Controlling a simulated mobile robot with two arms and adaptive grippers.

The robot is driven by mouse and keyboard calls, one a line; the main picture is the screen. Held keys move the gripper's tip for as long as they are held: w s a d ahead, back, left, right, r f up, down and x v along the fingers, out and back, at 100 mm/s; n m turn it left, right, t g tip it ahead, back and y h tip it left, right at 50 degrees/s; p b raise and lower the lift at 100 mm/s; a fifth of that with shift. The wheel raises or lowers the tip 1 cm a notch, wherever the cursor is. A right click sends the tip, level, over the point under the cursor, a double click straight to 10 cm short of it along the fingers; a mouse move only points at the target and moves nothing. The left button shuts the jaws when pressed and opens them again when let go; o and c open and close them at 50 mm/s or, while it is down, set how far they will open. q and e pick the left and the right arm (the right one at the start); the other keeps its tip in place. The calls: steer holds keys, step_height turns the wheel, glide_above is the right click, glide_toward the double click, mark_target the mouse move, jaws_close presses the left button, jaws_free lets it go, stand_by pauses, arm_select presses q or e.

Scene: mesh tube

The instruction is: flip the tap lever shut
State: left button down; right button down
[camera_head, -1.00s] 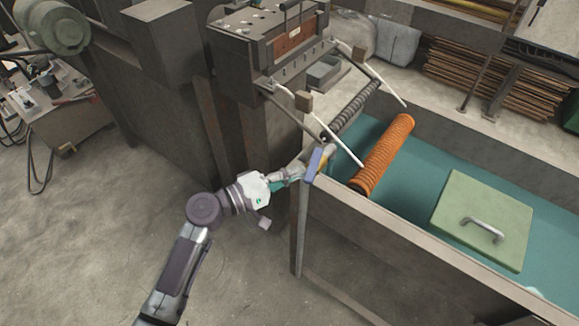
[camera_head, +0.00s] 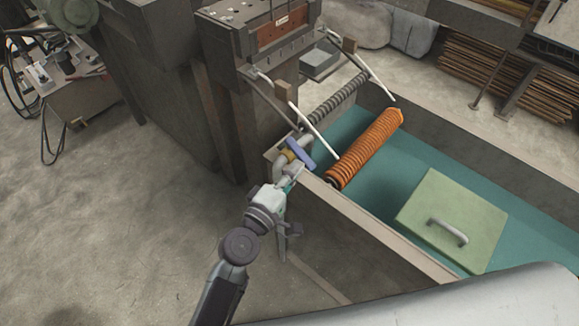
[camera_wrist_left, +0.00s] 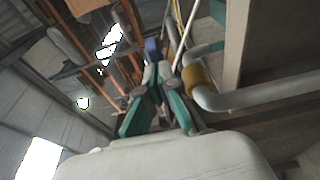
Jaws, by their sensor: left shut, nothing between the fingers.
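The tap has a blue lever (camera_head: 301,154) and a brass-coloured body (camera_head: 287,156) on a grey pipe, at the left corner of the tub. The lever slants down to the right, across the pipe. My left gripper (camera_head: 290,182) is shut and empty, just below the lever and close to the pipe. In the left wrist view its fingertips (camera_wrist_left: 157,72) point toward the blue lever (camera_wrist_left: 152,48), with the brass body (camera_wrist_left: 197,78) and pipe (camera_wrist_left: 262,94) to the right. I cannot tell whether the fingertips touch the lever. My right gripper is out of view.
The tub's rim (camera_head: 372,226) runs down to the right. An orange mesh tube (camera_head: 366,148) lies above the teal tub beside a green lid (camera_head: 450,222) with a handle. A dark machine (camera_head: 262,50) with pale rods stands behind the tap.

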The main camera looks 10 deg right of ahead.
arm_select(q)
steer(key=d, duration=0.2)
steer(key=shift+w+d, duration=0.2)
steer(key=shift+d, duration=0.1)
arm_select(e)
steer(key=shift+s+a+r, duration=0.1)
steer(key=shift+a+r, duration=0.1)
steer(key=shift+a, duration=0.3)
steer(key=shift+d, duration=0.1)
